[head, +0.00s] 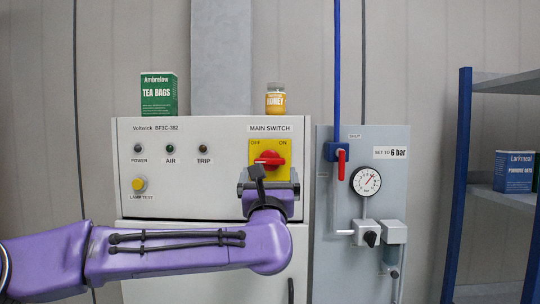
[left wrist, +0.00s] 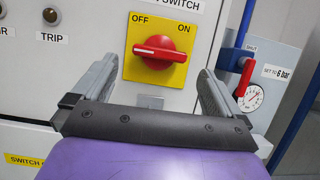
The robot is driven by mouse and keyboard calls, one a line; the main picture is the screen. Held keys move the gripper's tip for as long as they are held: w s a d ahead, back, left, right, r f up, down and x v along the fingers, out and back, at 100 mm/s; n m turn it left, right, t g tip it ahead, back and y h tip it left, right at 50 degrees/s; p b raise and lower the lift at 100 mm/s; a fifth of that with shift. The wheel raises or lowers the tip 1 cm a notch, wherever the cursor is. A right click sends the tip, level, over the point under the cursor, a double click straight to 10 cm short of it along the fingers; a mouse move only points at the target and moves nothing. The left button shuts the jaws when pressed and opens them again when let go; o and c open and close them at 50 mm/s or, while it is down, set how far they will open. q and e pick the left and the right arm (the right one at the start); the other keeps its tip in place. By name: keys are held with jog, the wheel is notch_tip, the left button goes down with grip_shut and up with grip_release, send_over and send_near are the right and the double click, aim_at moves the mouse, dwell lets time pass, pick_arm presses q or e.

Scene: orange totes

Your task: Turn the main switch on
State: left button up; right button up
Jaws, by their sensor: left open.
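The main switch is a red rotary knob (head: 270,158) on a yellow plate (head: 285,172), under a "MAIN SWITCH" label on the grey cabinet. OFF is marked at the plate's upper left and ON at its upper right. In the left wrist view the red knob (left wrist: 160,49) has its bar lying nearly level, tilted slightly. My left gripper (head: 268,188) is in front of the cabinet, just below the knob, and partly hides the plate. In the left wrist view the open left gripper (left wrist: 155,76) has its fingers spread wide on either side of the plate, with nothing between them. My right gripper is out of view.
POWER, AIR and TRIP lamps and a yellow lamp-test button (head: 139,184) are left of the switch. A tea box (head: 159,95) and honey jar (head: 276,99) stand on the cabinet. Right are a red-handled valve (head: 341,163), gauge (head: 366,181) and blue-posted shelf (head: 464,150).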

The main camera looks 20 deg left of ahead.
aim_at(270, 163)
pick_arm(q)
jog(key=p+x, duration=0.2)
jog(key=x, duration=0.3)
jog(key=shift+r, duration=0.15)
jog(key=shift+w, duration=0.45)
jog(key=c, duration=0.9)
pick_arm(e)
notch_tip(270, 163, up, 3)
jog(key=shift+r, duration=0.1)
